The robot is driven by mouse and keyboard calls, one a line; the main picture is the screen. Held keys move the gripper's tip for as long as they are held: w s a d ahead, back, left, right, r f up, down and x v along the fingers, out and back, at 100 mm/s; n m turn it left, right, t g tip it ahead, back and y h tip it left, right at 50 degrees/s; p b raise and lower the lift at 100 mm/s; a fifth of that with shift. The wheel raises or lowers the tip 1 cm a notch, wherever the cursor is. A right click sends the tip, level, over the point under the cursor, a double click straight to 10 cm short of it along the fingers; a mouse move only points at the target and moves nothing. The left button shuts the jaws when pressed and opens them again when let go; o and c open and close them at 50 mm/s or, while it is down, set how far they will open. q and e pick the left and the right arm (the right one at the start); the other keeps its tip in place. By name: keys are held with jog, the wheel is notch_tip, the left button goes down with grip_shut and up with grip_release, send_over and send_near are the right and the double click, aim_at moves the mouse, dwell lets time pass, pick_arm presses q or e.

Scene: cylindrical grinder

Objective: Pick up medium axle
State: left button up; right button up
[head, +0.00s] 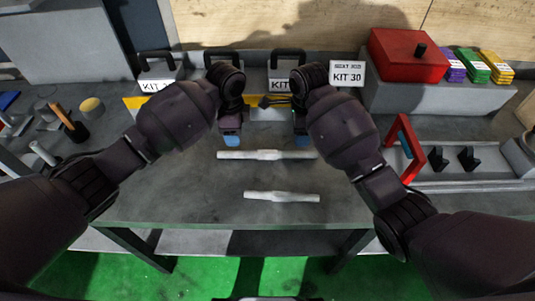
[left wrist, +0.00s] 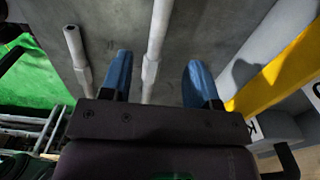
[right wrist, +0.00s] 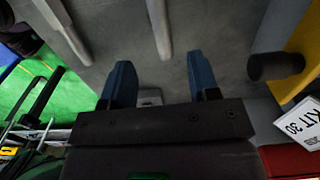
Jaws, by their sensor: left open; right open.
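Two pale grey stepped axles lie crosswise on the table. The longer axle (head: 267,154) is farther from me, and the shorter axle (head: 282,197) is nearer; no label shows which is the medium one. My left gripper (head: 231,141) is open and empty, just beyond the longer axle's left part. In the left wrist view the longer axle (left wrist: 155,50) lines up between its blue fingers (left wrist: 157,75). My right gripper (head: 300,141) is open and empty near the longer axle's right end. That end (right wrist: 160,25) shows ahead of its fingers (right wrist: 162,78) in the right wrist view.
Kit boxes with black handles and a KIT 30 sign (head: 347,75) stand behind the grippers, by a yellow strip (head: 133,102). A red frame (head: 405,145) and black holders (head: 438,158) stand at right. The table's front is clear.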

aim_at(237, 152)
pick_arm(q)
notch_tip(237, 152, down, 10)
jog(key=shift+r, duration=0.15)
pick_arm(e)
notch_tip(237, 152, down, 10)
jog(key=shift+r, duration=0.15)
pick_arm(q)
grip_shut()
pick_arm(e)
grip_shut()
pick_arm(q)
jog(key=shift+r, duration=0.1)
pick_arm(e)
jog(key=shift+r, duration=0.1)
